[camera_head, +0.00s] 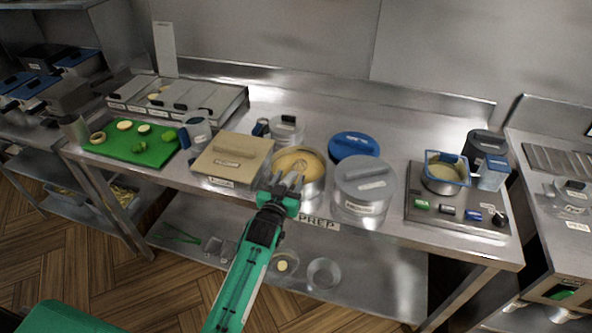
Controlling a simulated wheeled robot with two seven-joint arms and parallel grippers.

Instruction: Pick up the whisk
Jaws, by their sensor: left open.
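My left gripper (283,186) is open at the near side of a round metal pot (312,190) filled with yellow-tan batter (287,159). Its fingers overlap the pot's near left rim in the head view. A small wire-like shape, which looks like the whisk (300,164), shows in the batter just beyond the fingertips. Its handle cannot be made out, and the gripper may hide part of it. I cannot tell whether the fingers touch it. My right gripper is out of view.
A lidded tan box (233,158) stands left of the pot, a lidded steel pot (364,190) right. A blue lid (353,146) lies behind. A green cutting board (131,146) with cut vegetables is at left. The counter's back strip is clear.

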